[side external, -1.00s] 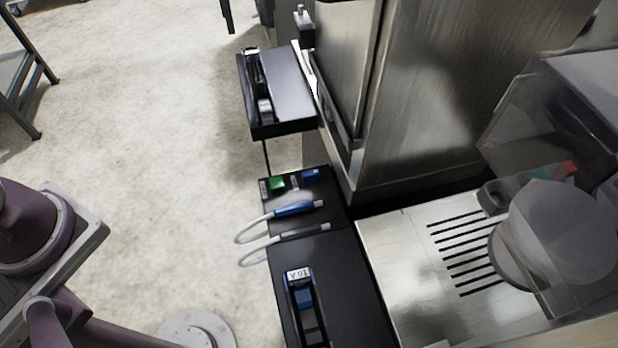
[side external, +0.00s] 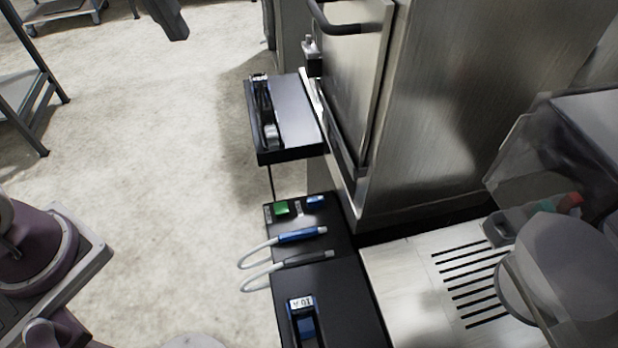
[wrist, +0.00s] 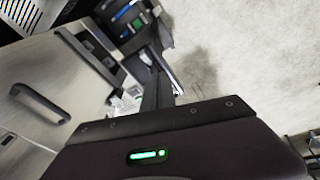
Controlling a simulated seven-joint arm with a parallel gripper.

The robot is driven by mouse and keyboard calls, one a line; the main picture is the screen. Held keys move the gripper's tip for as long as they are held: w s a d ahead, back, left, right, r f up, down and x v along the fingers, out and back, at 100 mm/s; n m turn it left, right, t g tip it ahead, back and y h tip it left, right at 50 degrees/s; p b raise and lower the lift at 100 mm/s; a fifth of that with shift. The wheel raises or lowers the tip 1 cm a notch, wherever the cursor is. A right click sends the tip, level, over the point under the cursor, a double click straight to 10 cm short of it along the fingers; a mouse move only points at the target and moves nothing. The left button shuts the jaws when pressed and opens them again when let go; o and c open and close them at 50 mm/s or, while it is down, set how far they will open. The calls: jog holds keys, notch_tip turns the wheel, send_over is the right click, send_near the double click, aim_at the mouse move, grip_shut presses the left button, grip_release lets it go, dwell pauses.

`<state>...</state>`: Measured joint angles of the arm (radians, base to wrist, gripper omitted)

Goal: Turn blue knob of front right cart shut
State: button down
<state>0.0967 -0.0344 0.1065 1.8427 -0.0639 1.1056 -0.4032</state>
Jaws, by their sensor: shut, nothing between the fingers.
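My gripper (wrist: 160,85) shows in the wrist view beyond its dark housing, which has a green light; its fingers are shut and empty. A black panel with a green block (side external: 281,208) and a small blue part (side external: 315,201) shows in the side external view. I cannot tell whether this part is the task's blue knob. Blue details (wrist: 137,23) also show on a dark unit at the top of the wrist view, apart from the housing. No cart can be clearly made out as the front right one.
A steel cabinet (side external: 450,110) rises right of the panel, and a black shelf (side external: 298,105) sticks out beside it. Two pen-like probes (side external: 302,235) with looped cables lie across the panel. A slotted metal tray (side external: 400,270) stands lower right.

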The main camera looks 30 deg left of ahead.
jog(key=s+d+f+m+t+h, duration=0.1)
jog(key=s+d+f+m, duration=0.15)
jog(key=s, duration=0.35)
jog(key=s+d+f+m+t, duration=0.1)
jog(key=s+m, duration=0.2)
jog(key=s, duration=0.2)
jog(key=w+d+f+m+h, duration=0.25)
jog(key=w+d+f, duration=0.2)
jog(key=d, duration=0.45)
jog(key=m+t+y, duration=0.3)
jog(key=m+y, duration=0.2)
send_over(315, 202)
jog(key=s, duration=0.9)
notch_tip(315, 202, down, 20)
jog(key=f, duration=0.1)
jog(key=x, duration=0.6)
jog(key=d+x, duration=0.1)
jog(key=x, duration=0.2)
